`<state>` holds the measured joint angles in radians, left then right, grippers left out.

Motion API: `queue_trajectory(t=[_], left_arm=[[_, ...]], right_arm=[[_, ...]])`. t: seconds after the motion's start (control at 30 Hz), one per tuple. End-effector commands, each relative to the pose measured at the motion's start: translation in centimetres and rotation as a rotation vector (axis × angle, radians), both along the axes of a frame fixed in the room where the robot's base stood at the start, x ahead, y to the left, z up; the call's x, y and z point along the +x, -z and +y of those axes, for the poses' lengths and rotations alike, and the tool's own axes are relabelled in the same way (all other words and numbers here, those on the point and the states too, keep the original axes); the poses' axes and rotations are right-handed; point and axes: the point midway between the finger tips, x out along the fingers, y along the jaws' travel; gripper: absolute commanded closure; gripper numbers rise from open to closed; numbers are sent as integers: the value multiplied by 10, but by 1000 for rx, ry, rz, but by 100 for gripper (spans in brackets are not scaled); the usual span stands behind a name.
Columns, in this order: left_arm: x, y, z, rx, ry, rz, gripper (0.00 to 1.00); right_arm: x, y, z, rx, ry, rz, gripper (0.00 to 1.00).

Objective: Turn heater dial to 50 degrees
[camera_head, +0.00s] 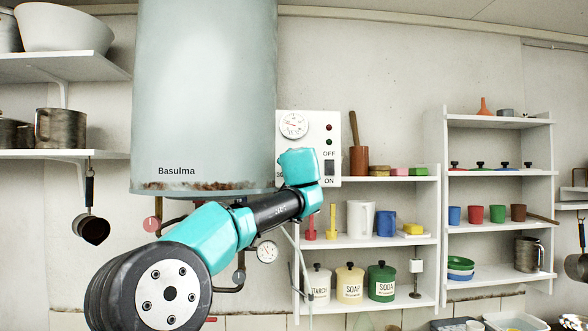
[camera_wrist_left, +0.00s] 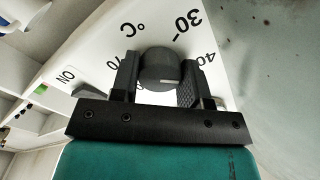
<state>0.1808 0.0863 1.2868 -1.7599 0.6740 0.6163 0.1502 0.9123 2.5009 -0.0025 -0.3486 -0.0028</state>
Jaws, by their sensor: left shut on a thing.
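The heater dial (camera_wrist_left: 158,68) is a round black knob with a short white line on it, in the left wrist view. The line points to the right in that view, roughly towards the right finger, below the 40 mark. The printed 30, 40, 70 and °C show around the knob; the 50 mark is not visible. My left gripper (camera_wrist_left: 159,76) is shut on the dial, one finger on each side. In the head view my left arm's teal wrist covers the dial on the white control panel (camera_head: 332,125). My right gripper is not in view.
The grey heater tank (camera_head: 204,90) hangs left of the panel. The panel carries a round gauge (camera_head: 293,125), two small lamps and a black ON/OFF switch (camera_head: 330,168). A pressure gauge (camera_head: 267,252) sits below. White shelves (camera_head: 390,240) with jars and cups stand to the right.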

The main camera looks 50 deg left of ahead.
Motion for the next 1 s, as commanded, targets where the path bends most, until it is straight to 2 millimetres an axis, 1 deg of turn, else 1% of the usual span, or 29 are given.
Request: queue_trajectory(t=[0.43, 0.47, 0.7, 1.0], left_arm=[[0, -1, 0, 12, 0, 12, 82], [0, -1, 0, 12, 0, 12, 56], [0, 0, 0, 11, 1, 12, 33], [-1, 0, -1, 11, 1, 12, 32]], right_arm=[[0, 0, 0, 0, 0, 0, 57], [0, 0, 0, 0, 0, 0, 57], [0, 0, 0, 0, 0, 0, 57], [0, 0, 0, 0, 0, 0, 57]])
